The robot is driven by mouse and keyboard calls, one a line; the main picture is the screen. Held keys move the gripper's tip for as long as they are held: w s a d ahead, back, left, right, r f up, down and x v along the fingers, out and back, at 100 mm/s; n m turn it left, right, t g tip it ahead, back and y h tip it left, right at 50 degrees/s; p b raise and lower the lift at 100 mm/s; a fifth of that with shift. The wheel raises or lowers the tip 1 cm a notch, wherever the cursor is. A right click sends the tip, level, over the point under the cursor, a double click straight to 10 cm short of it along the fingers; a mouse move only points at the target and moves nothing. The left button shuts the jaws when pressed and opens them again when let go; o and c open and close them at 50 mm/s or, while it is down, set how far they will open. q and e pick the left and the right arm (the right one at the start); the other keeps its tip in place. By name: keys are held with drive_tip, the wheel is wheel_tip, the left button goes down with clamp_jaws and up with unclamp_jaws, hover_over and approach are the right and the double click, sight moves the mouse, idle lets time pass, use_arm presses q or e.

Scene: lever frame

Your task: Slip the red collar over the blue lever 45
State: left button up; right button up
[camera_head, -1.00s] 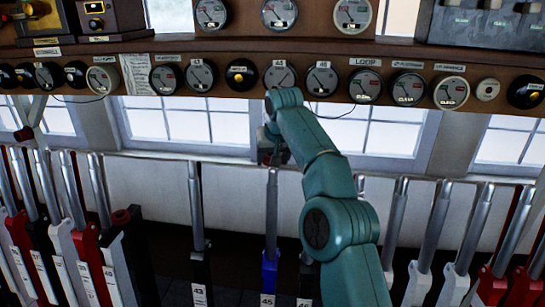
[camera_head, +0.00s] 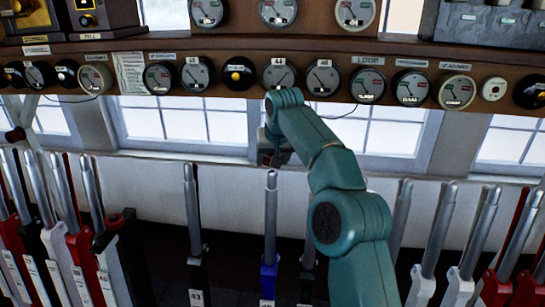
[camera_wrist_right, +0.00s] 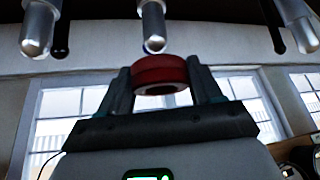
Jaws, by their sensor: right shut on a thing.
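The blue lever 45 (camera_head: 269,272) stands upright in the row in the head view, with a bare silver top and a blue lower part. My right gripper (camera_head: 273,152) is just above and behind its tip in that picture. In the right wrist view my right gripper (camera_wrist_right: 158,92) is shut on the red collar (camera_wrist_right: 160,72), a short ring held between both fingers. A silver lever tip (camera_wrist_right: 154,38) points at the collar there, just outside it; the remaining gap is hard to judge. The collar cannot be made out in the head view. My left gripper is not in view.
A black lever (camera_head: 191,205) stands left of lever 45. Another dark lever (camera_head: 308,270) stands close on its right, partly behind my arm. White and red levers crowd both sides. A shelf with gauges (camera_head: 279,75) runs above, with windows behind.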

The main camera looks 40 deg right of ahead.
sight(273, 172)
drive_tip(key=shift+d, duration=0.1)
idle(0.4)
drive_tip(key=shift+f, duration=0.15)
drive_tip(key=shift+s+a+f+b, duration=0.15)
drive_tip(key=shift+f+b, duration=1.15)
drive_tip(key=shift+b, duration=0.1)
drive_tip(key=shift+s+a+f+b, duration=0.1)
drive_tip(key=shift+a+f+b, duration=0.05)
drive_tip(key=shift+f+b, duration=1.2)
drive_tip(key=o, duration=1.1)
drive_tip(key=shift+o, duration=0.6)
